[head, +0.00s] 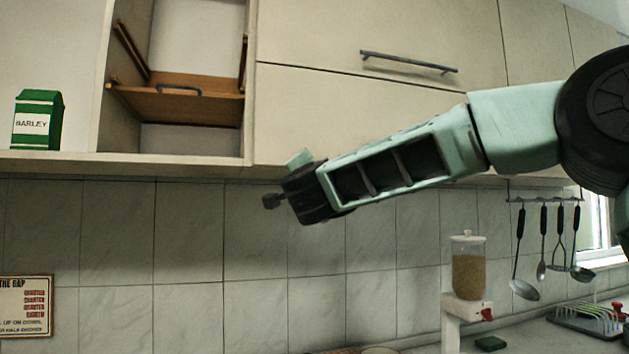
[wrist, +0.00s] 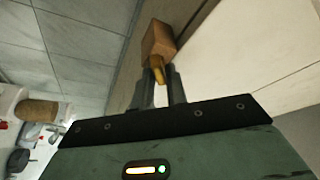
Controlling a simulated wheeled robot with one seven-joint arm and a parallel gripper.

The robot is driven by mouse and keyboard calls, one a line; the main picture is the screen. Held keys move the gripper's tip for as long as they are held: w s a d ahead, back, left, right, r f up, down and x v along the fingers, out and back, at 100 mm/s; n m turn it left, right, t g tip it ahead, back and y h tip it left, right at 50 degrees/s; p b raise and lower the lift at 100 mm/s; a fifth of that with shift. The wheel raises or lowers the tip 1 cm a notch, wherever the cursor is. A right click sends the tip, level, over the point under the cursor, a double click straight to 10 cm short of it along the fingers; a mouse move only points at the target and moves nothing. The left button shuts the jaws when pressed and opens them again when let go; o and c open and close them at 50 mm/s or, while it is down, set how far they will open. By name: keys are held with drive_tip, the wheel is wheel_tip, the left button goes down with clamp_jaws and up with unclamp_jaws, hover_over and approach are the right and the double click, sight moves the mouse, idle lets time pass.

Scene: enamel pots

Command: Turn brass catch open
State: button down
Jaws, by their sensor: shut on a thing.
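The brass catch (wrist: 158,66) is a small gold-coloured piece at the end of an orange-brown block (wrist: 158,40) in the wrist view. My gripper (wrist: 160,84) is shut on the catch, with one dark finger on each side of it. The fingers cover part of the catch, so how far it is turned cannot be told. My fingertips and the catch are hidden there.
A wooden flap with a dark handle (head: 180,88) sits in the open cabinet bay. A green barley box (head: 38,120) stands on the shelf at left. A closed door has a bar handle (head: 408,62). A grain dispenser (head: 468,268) and hanging utensils (head: 543,235) are at right.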

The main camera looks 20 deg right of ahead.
drive_tip(key=shift+a+m+g+p, duration=0.1)
drive_tip(key=shift+m+g, duration=0.45)
drive_tip(key=shift+m, duration=0.8)
drive_tip(key=shift+d+m+g+p, duration=0.1)
drive_tip(key=shift+m+g, duration=0.4)
drive_tip(key=shift+m, duration=0.9)
drive_tip(key=shift+a+m+g+p, duration=0.1)
drive_tip(key=shift+m+g, duration=0.45)
drive_tip(key=shift+m, duration=0.8)
drive_tip(key=c, duration=1.5)
unclamp_jaws()
drive_tip(key=shift+h, duration=0.3)
drive_tip(key=b+v, duration=0.3)
drive_tip(key=v, duration=1.4)
drive_tip(key=shift+s+b, duration=0.2)
drive_tip(key=shift+b, duration=0.1)
